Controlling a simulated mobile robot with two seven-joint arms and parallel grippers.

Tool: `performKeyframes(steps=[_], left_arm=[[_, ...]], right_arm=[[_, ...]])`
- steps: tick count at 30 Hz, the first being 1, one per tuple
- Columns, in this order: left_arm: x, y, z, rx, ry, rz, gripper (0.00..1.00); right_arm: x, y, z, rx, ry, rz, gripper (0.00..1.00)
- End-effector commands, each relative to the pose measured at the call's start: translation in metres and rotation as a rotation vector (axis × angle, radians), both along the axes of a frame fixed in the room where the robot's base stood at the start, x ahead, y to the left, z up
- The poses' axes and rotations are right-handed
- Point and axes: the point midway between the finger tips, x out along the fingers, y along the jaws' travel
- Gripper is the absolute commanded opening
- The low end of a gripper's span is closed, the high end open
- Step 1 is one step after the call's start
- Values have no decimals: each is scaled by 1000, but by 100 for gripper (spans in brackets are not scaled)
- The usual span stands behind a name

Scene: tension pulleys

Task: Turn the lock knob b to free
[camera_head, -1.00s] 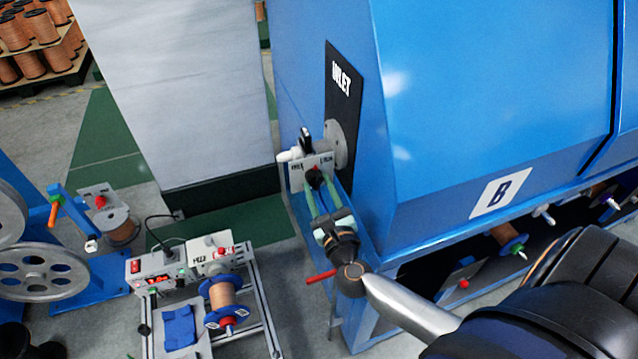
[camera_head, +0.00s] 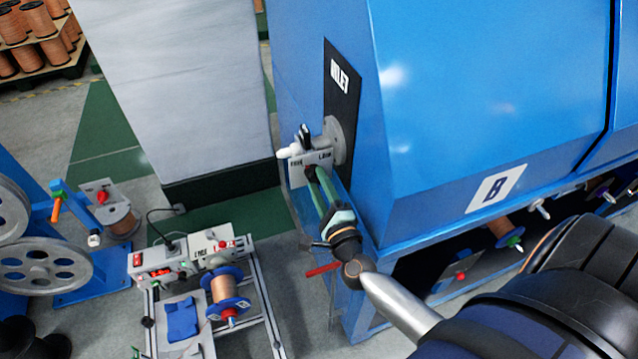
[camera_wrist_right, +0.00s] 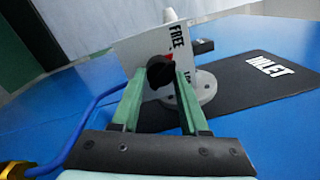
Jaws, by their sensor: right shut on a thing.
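The lock knob (camera_wrist_right: 160,72) is small and black, on an upright pale plate (camera_wrist_right: 142,50) beside the inlet of the blue machine B. In the right wrist view, a red mark shows at the knob's upper right, close to the word FREE. The other label is partly hidden by a finger. My right gripper (camera_wrist_right: 158,82) has green fingers shut on the knob, one on each side. In the head view, my right gripper (camera_head: 314,178) reaches the plate from below, and its fingers partly cover the knob. My left gripper is not in view.
The blue machine (camera_head: 440,110) fills the right side, close to my right arm. A black and white handle (camera_head: 297,146) sits above the plate. A red rod (camera_head: 322,269) sticks out below my wrist. A bench with a copper spool (camera_head: 226,288) stands at the lower left.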

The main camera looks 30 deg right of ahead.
Motion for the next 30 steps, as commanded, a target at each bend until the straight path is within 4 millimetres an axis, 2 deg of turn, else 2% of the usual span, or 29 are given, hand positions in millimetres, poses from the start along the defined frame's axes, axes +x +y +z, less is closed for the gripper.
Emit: performKeyframes(steps=[12, 28, 29, 30], left_arm=[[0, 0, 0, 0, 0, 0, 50], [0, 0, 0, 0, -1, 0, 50], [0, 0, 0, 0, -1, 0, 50], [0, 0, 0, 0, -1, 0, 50]], right_arm=[[1, 0, 2, -174, 39, -1, 0], [1, 0, 2, -200, 44, 0, 0], [1, 0, 2, -200, 44, 0, 45], [1, 0, 2, -200, 44, 0, 50]])
